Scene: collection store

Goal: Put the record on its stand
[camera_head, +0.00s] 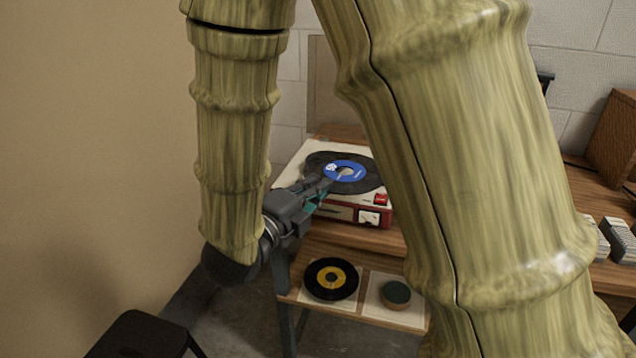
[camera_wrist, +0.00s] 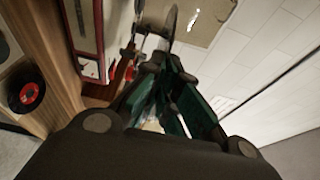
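A black record with a blue label (camera_head: 346,172) lies flat on the red and white record player (camera_head: 345,212). The player's red side shows in the wrist view (camera_wrist: 86,38). My gripper (camera_head: 325,186) is at the player's left front, its fingers over or beside the record's near left edge; contact is unclear. A low round wooden block with a dark green top (camera_head: 395,293), perhaps the stand, sits on a pale square at the front, lower right of the player.
A black record with a yellow label (camera_head: 331,279) lies on another pale square, left of the round block. Grey slatted pieces (camera_head: 617,240) and a wooden box (camera_head: 612,135) stand at the right. My arm hides the middle right.

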